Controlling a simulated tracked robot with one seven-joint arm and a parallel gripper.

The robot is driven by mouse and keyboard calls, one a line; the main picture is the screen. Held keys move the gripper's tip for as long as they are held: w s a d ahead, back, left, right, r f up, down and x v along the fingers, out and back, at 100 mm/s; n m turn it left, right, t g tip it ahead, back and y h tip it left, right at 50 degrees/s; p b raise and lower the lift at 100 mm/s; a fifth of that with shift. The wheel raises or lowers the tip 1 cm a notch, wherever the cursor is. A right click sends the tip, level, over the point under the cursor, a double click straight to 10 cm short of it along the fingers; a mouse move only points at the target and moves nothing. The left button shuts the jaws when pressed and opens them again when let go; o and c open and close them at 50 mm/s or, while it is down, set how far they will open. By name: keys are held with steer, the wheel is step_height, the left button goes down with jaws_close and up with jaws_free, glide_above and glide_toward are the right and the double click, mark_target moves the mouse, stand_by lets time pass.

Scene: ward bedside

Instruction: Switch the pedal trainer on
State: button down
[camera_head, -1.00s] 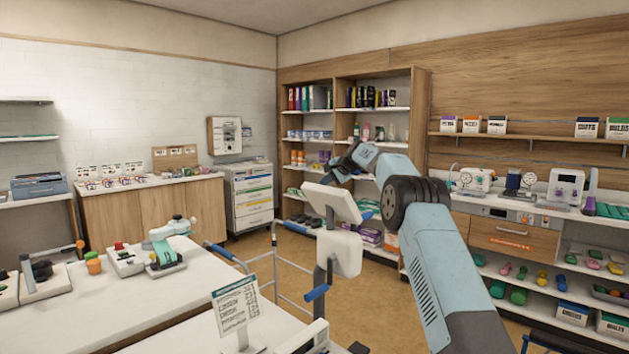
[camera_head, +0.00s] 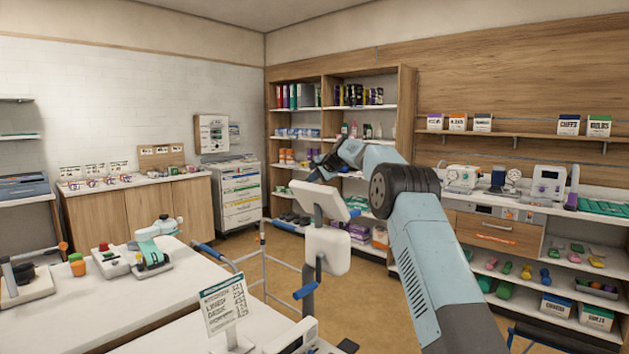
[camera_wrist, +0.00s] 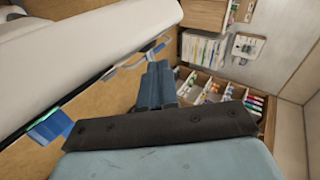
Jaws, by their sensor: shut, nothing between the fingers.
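A pale stand with a tilted head panel (camera_head: 319,201), a boxy body and blue handles rises in the middle of the head view; it looks like the pedal trainer, but I cannot be sure. I cannot make out a switch on it. My gripper (camera_head: 322,160) is beyond and above the tilted panel in the head view, apparently apart from it. In the wrist view my gripper (camera_wrist: 158,72) shows its blue-grey fingers together, with nothing between them. A large pale surface with rounded edge (camera_wrist: 85,60) fills the upper left there.
A walking frame (camera_head: 265,262) stands behind the table. Shelves (camera_head: 390,140) stand at the back, a counter with devices (camera_head: 520,205) at right. Brown floor is open between.

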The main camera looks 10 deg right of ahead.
steer(key=w+d+v, duration=0.1)
steer(key=v, duration=1.2)
steer(key=shift+d+r, duration=0.15)
steer(key=shift+d, duration=0.35)
steer(key=shift+s+r, duration=0.1)
steer(key=shift+s, duration=0.1)
steer(key=s+a+r+n+g+h, duration=0.1)
steer(key=s+r+n+h, duration=0.1)
steer(key=s, duration=1.4)
steer(key=s+a+r+n+g+h, duration=0.1)
steer(key=s+r+n+h, duration=0.15)
steer(key=s, duration=1.35)
steer(key=s+d+f+n, duration=0.1)
steer(key=s+f, duration=0.4)
steer(key=s, duration=0.7)
steer(key=s+d+f+n+h, duration=0.1)
steer(key=s+d+f, duration=0.2)
steer(key=s, duration=0.9)
steer(key=s+d+f+n+g+h, duration=0.1)
steer(key=s+d+f+n, duration=0.1)
steer(key=s+f, duration=0.6)
steer(key=s, duration=0.4)
steer(key=shift+s, duration=0.15)
